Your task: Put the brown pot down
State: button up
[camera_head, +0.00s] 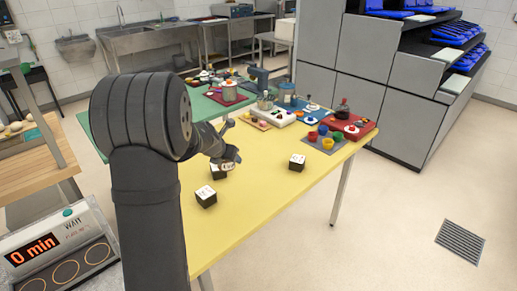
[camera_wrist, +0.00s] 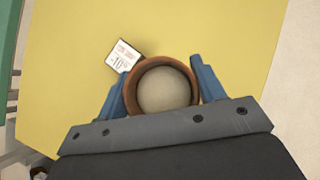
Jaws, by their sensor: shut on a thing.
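The brown pot (camera_wrist: 165,61) shows in the wrist view as a round brown rim around a pale inside. The two blue fingers of my gripper (camera_wrist: 159,77) are shut on its left and right sides. In the head view my gripper (camera_head: 230,157) is over the middle of the yellow table (camera_head: 236,222). There the pot is small and mostly hidden by the gripper, and I cannot tell whether it touches the table. The yellow table top also fills most of the wrist view (camera_wrist: 225,45).
A dark cube with a white label (camera_wrist: 122,57) is close beside the pot's upper left in the wrist view. In the head view other labelled cubes stand front left (camera_head: 206,197) and right (camera_head: 297,162). A grey mat (camera_head: 326,144) with coloured cups and a red tray (camera_head: 363,132) are farther back.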

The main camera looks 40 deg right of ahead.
jog(key=s+d+f+m, duration=0.1)
jog(key=s+d, duration=0.3)
jog(key=d, duration=0.7)
jog(key=s+d+f, duration=0.1)
jog(key=s+d, duration=0.3)
jog(key=d, duration=0.6)
jog(key=w+f, duration=0.2)
jog(key=w, duration=0.2)
jog(key=w+f, duration=0.2)
jog(key=w, duration=0.1)
jog(key=w+a+f, duration=0.1)
jog(key=w+f, duration=0.1)
jog(key=w, duration=0.2)
jog(key=shift+w+f, duration=0.3)
jog(key=shift+w, duration=0.05)
jog(key=shift+f, duration=1.95)
jog(key=shift+f, duration=0.15)
jog(key=o, duration=1.1)
